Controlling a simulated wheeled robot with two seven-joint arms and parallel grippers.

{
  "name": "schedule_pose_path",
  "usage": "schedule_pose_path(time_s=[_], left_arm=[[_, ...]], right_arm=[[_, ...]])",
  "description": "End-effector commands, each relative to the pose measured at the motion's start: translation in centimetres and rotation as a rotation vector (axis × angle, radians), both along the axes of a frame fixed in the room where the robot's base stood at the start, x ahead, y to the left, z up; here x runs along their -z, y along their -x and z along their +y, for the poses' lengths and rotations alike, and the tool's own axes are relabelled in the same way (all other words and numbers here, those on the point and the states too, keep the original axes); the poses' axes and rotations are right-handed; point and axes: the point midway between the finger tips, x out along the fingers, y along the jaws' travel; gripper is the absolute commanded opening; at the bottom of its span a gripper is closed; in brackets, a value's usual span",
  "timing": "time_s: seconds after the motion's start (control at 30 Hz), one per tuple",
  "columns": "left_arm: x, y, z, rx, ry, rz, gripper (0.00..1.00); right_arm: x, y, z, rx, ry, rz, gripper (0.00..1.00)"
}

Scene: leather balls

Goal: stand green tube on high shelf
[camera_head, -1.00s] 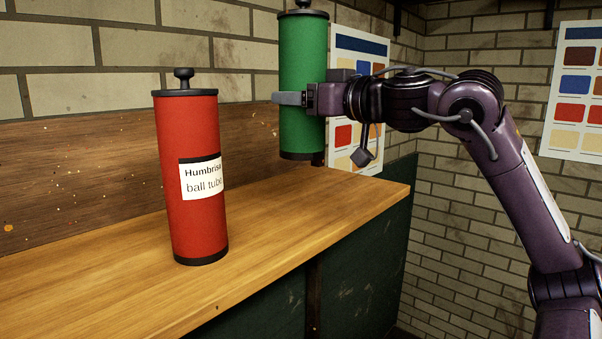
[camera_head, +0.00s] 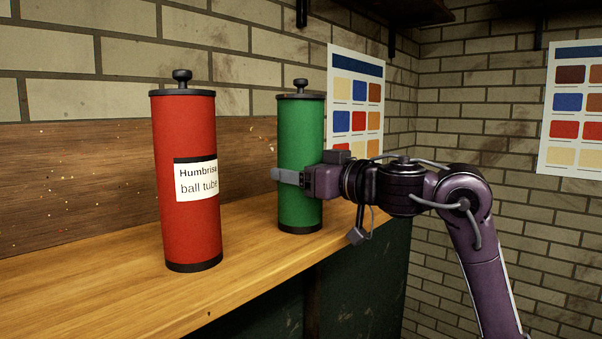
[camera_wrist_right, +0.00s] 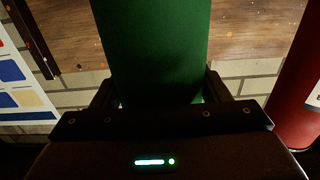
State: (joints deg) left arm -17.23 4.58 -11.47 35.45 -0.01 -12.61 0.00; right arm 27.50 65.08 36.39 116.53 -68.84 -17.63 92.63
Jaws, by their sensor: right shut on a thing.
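The green tube (camera_head: 300,135), with a black cap and knob, is upright at the back of the wooden counter (camera_head: 255,245). Its base is at or just above the counter top; I cannot tell whether it touches. My right gripper (camera_head: 290,176) is shut around the tube's lower half, reaching in from the right. In the right wrist view the green tube (camera_wrist_right: 155,45) fills the space between the fingers (camera_wrist_right: 160,92). A dark high shelf (camera_head: 405,10) shows only partly at the top edge. My left gripper is not in view.
A red tube (camera_head: 190,125) labelled "ball tube" stands on the counter left of the green one, with a gap between them. It also shows in the right wrist view (camera_wrist_right: 296,90). Colour charts (camera_head: 357,95) hang on the brick wall. The counter's front edge is bare.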

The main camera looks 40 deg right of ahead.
Motion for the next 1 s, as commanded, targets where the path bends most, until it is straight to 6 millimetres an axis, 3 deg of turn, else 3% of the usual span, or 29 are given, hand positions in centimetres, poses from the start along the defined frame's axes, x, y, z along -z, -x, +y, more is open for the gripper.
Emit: schedule_pose_path(time_s=[0.17,0.2,0.33,0.73,0.87,1.0], left_arm=[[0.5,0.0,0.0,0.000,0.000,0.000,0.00],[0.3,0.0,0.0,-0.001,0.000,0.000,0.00],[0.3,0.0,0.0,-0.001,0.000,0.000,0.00],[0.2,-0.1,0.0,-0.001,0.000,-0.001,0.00],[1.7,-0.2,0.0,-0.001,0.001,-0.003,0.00],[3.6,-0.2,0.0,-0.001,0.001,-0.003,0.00]], right_arm=[[0.3,0.0,0.0,0.000,-0.001,-0.004,0.27],[0.3,0.0,0.0,0.000,0.000,0.000,0.73],[0.3,0.0,0.0,0.000,-0.001,0.000,0.90],[0.0,0.3,0.0,0.000,0.000,-0.001,0.91],[0.3,2.4,-0.2,0.001,0.002,-0.005,0.91],[0.5,5.7,-0.5,0.003,0.003,-0.006,0.91]])
